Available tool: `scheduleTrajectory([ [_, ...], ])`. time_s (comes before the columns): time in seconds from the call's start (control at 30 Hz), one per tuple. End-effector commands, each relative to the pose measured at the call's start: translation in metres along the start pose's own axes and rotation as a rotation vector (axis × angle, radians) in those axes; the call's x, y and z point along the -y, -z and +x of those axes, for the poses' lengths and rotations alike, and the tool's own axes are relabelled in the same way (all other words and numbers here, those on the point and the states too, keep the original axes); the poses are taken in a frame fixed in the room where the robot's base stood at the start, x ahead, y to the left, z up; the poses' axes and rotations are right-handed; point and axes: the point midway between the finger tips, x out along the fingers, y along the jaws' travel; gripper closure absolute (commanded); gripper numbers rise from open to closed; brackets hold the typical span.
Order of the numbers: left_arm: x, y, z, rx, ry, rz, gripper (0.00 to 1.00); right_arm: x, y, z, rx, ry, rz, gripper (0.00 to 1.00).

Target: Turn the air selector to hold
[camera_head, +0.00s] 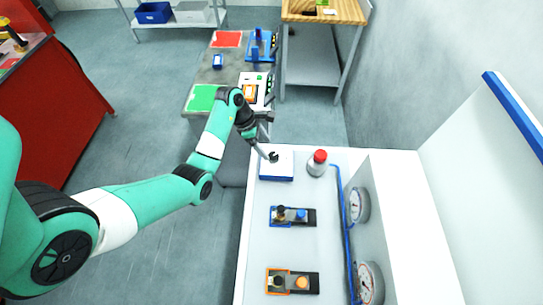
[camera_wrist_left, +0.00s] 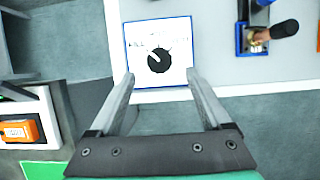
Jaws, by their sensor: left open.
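The air selector (camera_head: 276,168) is a white box with blue edges and a black knob, at the far left of the white bench top. In the left wrist view its black knob (camera_wrist_left: 159,60) has a pale pointer mark aimed to the upper left. The printing on its face is too small to read. My left gripper (camera_head: 268,154) is close over the selector. In the left wrist view the left gripper (camera_wrist_left: 160,78) is open, its fingers on either side of the knob and apart from it. My right gripper is not in view.
A blue-framed valve (camera_head: 293,216) and an orange-framed valve (camera_head: 293,281) sit nearer. Gauges (camera_head: 357,204) and a blue pipe (camera_head: 346,225) line the right side.

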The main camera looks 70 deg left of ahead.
Motion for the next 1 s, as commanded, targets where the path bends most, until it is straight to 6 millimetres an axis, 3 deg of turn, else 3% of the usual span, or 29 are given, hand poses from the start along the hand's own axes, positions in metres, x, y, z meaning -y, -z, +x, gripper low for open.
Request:
scheduleTrajectory([
  [0.1,0.001,0.001,0.029,-0.002,0.003,0.001,0.18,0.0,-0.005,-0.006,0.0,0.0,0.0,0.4],
  [0.23,0.0,0.0,0.05,-0.001,0.002,0.001,0.18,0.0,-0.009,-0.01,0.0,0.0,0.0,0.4],
  [0.63,0.0,-0.001,0.059,0.0,-0.002,0.001,0.2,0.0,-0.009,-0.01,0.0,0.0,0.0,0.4],
  [1.0,0.0,-0.001,0.059,0.0,-0.001,0.001,0.87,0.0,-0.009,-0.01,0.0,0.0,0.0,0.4],
])
